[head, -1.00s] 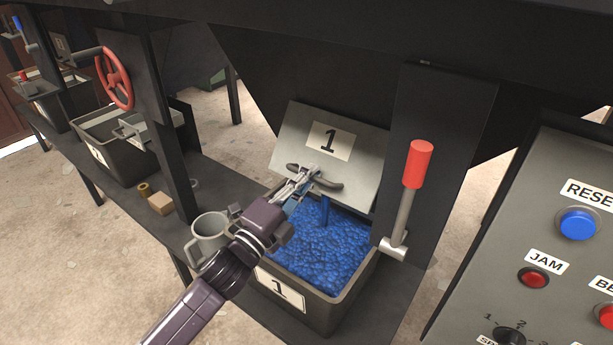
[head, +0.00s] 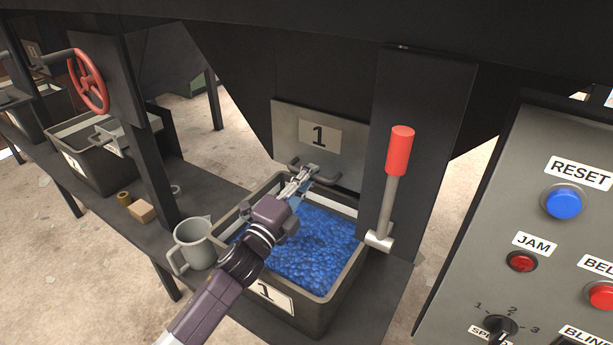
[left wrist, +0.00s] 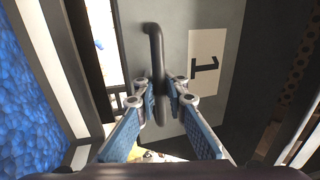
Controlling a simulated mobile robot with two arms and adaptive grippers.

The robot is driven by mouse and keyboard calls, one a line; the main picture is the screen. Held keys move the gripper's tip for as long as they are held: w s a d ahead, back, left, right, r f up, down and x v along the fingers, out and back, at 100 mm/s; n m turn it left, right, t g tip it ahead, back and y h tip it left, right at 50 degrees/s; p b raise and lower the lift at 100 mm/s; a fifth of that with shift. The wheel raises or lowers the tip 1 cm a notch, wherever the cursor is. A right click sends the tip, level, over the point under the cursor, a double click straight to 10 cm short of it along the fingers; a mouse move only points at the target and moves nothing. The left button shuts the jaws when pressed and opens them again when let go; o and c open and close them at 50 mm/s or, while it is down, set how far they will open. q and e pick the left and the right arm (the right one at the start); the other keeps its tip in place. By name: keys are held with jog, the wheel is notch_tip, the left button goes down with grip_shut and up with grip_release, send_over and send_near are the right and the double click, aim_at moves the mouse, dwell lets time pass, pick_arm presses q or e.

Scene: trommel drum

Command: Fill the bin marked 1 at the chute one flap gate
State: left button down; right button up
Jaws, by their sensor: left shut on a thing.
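The flap gate (head: 345,118), a grey plate marked 1, hangs nearly upright at the chute mouth above the bin. It also shows in the left wrist view (left wrist: 215,120). My left gripper (head: 311,171) is shut on the gate's dark bar handle (left wrist: 153,42), with its fingers on either side of the bar. The bin marked 1 (head: 338,304) stands below, holding blue granules (head: 315,245) to a little under its rim. No falling stream shows. My left forearm hides part of the bin's left side. My right gripper is not in view.
A grey jug (head: 197,246) stands left of the bin. A red-handled lever (head: 398,152) is on the post at right, near a control panel (head: 535,205). Another bin (head: 105,180), a red handwheel (head: 88,82) and a small tan block (head: 141,211) are farther left.

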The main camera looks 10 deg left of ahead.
pick_arm(q)
jog(key=shift+f, duration=0.6)
jog(key=c, duration=2.1)
grip_release()
jog(key=shift+o, duration=0.3)
jog(key=shift+w+r, duration=0.1)
jog(key=shift+r, duration=0.1)
jog(key=shift+r, duration=0.1)
jog(key=v, duration=1.2)
